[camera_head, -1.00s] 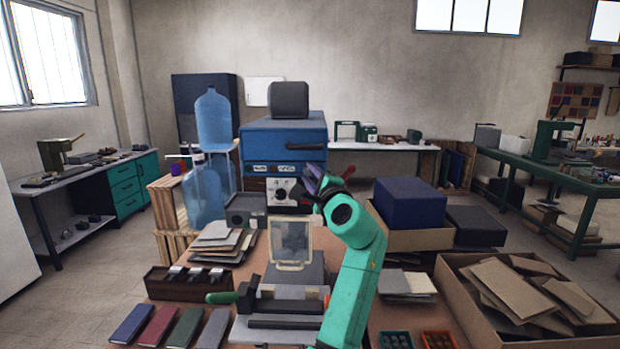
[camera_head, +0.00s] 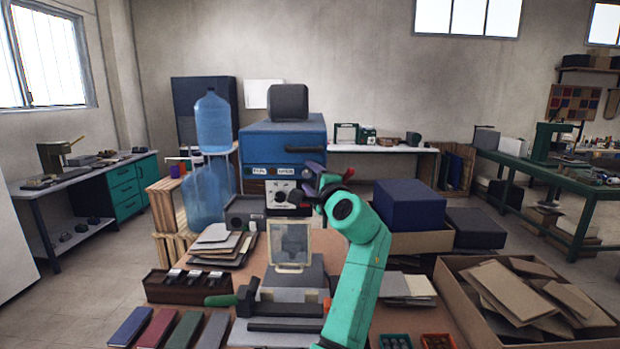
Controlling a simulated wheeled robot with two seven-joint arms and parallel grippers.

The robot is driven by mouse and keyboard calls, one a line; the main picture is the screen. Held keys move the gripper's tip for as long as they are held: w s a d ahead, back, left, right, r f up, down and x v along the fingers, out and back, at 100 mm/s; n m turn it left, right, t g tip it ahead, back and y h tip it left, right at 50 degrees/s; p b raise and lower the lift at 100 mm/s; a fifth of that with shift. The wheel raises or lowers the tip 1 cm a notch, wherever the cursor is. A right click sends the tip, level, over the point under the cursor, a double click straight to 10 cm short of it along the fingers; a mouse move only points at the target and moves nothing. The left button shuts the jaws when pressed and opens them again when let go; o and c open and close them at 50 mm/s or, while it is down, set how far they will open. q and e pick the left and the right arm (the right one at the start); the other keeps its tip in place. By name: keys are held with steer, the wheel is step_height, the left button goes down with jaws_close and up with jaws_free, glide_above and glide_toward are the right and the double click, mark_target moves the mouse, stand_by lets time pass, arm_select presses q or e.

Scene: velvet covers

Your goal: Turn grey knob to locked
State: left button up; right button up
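A white control panel (camera_head: 279,190) with dark knobs is on the front of the blue cabinet (camera_head: 283,137). A greyish knob (camera_head: 295,197) is at the panel's right side, partly covered by my gripper. The knob's pointer is too small to read.
A framed pale plate (camera_head: 290,244) stands on the bench below the panel. Blue water jugs (camera_head: 213,122) are left of the cabinet. A blue box (camera_head: 409,203) and a carton of brown boards (camera_head: 450,275) are at the right. Coloured books lie at the front left.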

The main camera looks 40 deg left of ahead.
arm_select(q)
steer(key=r+b+v, duration=0.1)
steer(key=b+v, duration=0.4)
steer(key=v, duration=0.9)
steer(key=shift+s+d+f+b, duration=0.2)
steer(key=shift+d+f+b, duration=0.05)
steer(key=shift+f+b, duration=0.15)
